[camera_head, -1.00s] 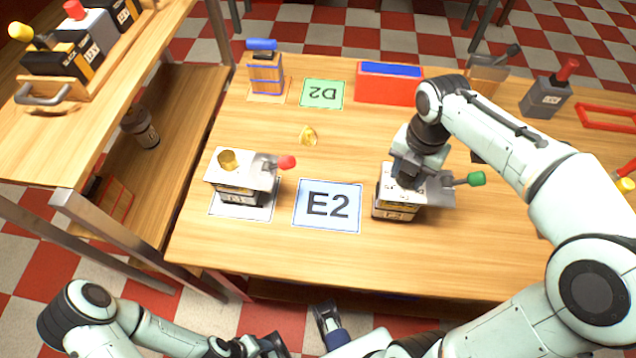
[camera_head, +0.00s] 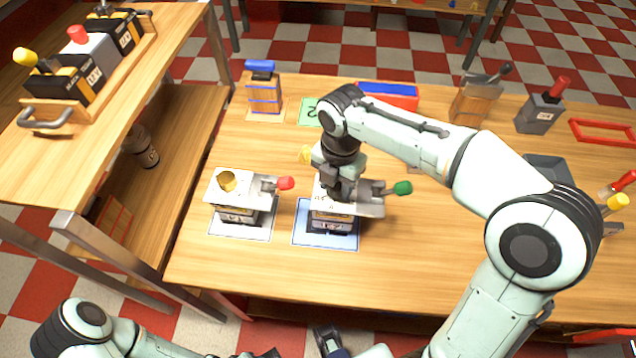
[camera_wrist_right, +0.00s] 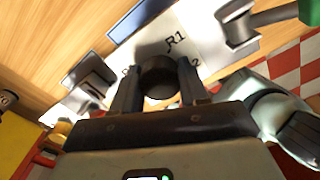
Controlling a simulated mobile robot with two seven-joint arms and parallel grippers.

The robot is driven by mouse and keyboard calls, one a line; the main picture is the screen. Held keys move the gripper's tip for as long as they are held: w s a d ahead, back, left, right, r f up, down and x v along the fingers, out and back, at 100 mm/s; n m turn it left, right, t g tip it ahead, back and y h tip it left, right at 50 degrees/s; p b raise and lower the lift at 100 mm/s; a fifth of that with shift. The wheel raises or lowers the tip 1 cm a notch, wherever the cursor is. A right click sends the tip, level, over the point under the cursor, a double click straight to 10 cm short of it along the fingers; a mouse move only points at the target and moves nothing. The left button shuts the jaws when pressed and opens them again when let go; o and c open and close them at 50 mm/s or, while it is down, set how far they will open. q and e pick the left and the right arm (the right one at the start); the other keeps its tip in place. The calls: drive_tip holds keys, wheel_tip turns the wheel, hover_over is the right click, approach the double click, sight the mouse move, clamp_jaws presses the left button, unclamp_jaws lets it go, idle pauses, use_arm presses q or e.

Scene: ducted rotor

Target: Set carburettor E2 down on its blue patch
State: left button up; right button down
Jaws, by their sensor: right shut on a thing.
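Carburettor E2 (camera_head: 333,214), a boxy unit with a pale top plate and a green-knobbed lever (camera_head: 402,188), is over the blue patch (camera_head: 345,243). The patch shows at the left and front of its base; its lettering is covered. I cannot tell whether the base touches the patch. My right gripper (camera_head: 338,190) points down at the top plate. In the right wrist view, its fingers (camera_wrist_right: 158,88) are shut on a dark round post on the plate, marked R1. My left gripper (camera_head: 300,347) is partly cut off at the bottom edge.
A similar unit with a red knob (camera_head: 236,206) stands on a white patch close on the left. A blue-topped wooden unit (camera_head: 263,92), a partly hidden green patch (camera_head: 307,112) and a red-and-blue box (camera_head: 392,98) are at the back. Table front is clear.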

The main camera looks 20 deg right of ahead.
sight(318, 191)
drive_tip(key=shift+w+a, duration=0.55)
drive_tip(key=shift+a, duration=0.35)
drive_tip(key=shift+w+a, duration=0.5)
drive_tip(key=shift+a, duration=0.35)
drive_tip(key=shift+d+f, duration=0.1)
drive_tip(key=shift+f, duration=0.75)
drive_tip(key=c, duration=0.6)
unclamp_jaws()
wheel_tip(318, 191, up, 12)
drive_tip(key=p, duration=0.2)
drive_tip(key=shift+p, duration=0.35)
